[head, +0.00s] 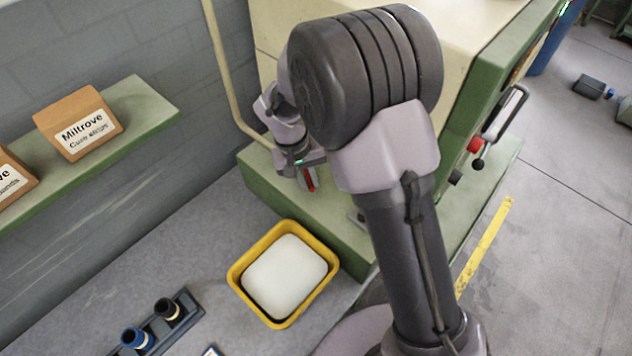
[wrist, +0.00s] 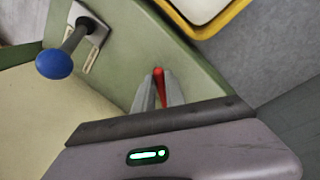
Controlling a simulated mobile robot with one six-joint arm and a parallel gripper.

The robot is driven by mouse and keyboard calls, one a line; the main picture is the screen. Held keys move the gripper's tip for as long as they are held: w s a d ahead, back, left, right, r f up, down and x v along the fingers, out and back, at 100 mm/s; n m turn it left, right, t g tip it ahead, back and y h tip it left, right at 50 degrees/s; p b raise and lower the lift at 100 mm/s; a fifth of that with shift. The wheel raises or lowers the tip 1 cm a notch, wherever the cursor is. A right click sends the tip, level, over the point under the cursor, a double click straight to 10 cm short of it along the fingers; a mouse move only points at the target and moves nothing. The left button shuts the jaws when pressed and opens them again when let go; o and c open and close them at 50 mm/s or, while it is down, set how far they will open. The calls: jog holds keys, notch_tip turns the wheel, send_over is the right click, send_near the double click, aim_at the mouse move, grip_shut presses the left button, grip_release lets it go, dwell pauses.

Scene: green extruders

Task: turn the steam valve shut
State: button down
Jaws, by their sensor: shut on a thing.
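In the wrist view, my gripper (wrist: 160,88) is shut on a slim red handle (wrist: 159,82), whose red end shows between the fingertips. I take this handle for the steam valve's. The valve body and the rest of the handle are hidden by my fingers and arm, so I cannot tell how far it is turned. A lever with a blue ball knob (wrist: 54,63) stands apart from my gripper, at upper left in the wrist view.
A pale pipe (head: 224,75) runs down beside the cream machine. A green shelf (head: 140,105) holds brown boxes (head: 80,122). The right floor is largely clear.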

jog(key=a+m, duration=0.1)
jog(key=m+b, duration=0.1)
jog(key=shift+w+a+m+g, duration=0.1)
jog(key=shift+a+m+g, duration=0.2)
jog(key=shift+a+m, duration=0.1)
jog(key=m, duration=0.1)
jog(key=a+m, duration=0.1)
jog(key=shift+w+a+m, duration=0.2)
jog(key=shift+a+m, duration=0.05)
jog(key=shift+m, duration=0.15)
jog(key=shift+w+a+m+g+b, duration=0.2)
jog(key=shift+a+m, duration=0.15)
jog(key=shift+m, duration=0.25)
jog(key=shift+w+a+m+g+b, duration=0.2)
jog(key=shift+a+m, duration=0.1)
jog(key=shift+m, duration=0.3)
jog(key=shift+w+a+m+g+y, duration=0.15)
jog(key=shift+w+a+m, duration=0.15)
jog(key=shift+m, duration=0.45)
jog(key=shift+w+a+m+g+y, duration=0.2)
jog(key=shift+a+m, duration=0.15)
jog(key=shift+m, duration=0.4)
jog(key=c, duration=1.4)
grip_release()
